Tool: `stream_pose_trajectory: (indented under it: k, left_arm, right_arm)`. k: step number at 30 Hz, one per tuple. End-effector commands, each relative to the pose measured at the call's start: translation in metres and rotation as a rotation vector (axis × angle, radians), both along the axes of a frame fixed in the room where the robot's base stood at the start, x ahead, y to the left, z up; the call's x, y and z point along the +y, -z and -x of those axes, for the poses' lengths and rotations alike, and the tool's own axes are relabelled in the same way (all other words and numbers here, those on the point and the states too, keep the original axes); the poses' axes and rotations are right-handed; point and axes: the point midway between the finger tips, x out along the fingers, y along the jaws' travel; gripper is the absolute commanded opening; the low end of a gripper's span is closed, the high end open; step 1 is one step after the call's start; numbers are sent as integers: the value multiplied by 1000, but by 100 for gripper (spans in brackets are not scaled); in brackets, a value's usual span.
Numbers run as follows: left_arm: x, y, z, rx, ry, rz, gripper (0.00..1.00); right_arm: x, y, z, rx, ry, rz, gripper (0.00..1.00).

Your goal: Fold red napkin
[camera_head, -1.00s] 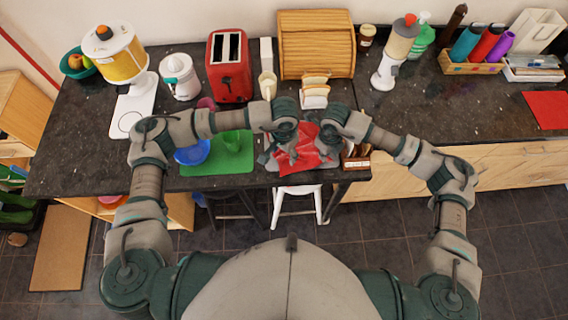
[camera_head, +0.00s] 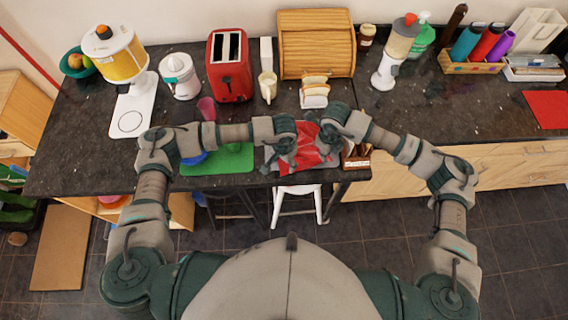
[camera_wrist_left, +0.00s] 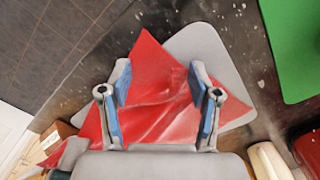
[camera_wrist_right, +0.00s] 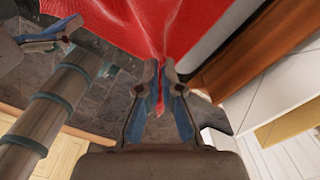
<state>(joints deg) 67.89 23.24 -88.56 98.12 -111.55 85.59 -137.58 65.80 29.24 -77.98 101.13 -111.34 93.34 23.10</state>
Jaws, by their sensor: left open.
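The red napkin (camera_head: 308,158) lies crumpled on a light grey mat (camera_wrist_left: 207,45) at the front edge of the dark counter, partly hidden by my grippers. In the left wrist view the napkin (camera_wrist_left: 160,95) shows a pointed corner beyond the fingers. My left gripper (camera_head: 288,157) is open over the napkin, with cloth visible between its spread fingers (camera_wrist_left: 160,75). My right gripper (camera_head: 326,143) is at the napkin's right side. In the right wrist view its fingers (camera_wrist_right: 161,72) are close together on a gathered strip of the napkin (camera_wrist_right: 140,20).
A green mat (camera_head: 215,166) lies left of the napkin, with a blue bowl mostly hidden by my left arm. A toast rack (camera_head: 314,92) stands behind. A wooden holder (camera_head: 356,158) sits close on the right. A white stool (camera_head: 297,195) stands below the edge.

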Motion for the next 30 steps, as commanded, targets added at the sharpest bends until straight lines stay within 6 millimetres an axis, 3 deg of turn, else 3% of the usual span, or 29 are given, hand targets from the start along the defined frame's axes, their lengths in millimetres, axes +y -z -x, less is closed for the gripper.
stream_pose_trajectory:
  k: [5,20,30]
  left_arm:
    - [0,5,0,1,0,-1,62]
    - [0,7,1,7,1,-1,1]
    - [-1,10,3,13,3,-2,0]
  right_arm:
    - [0,0,0,1,0,1,0]
    - [0,1,-1,1,0,0,0]
    - [0,2,-1,1,0,0,0]
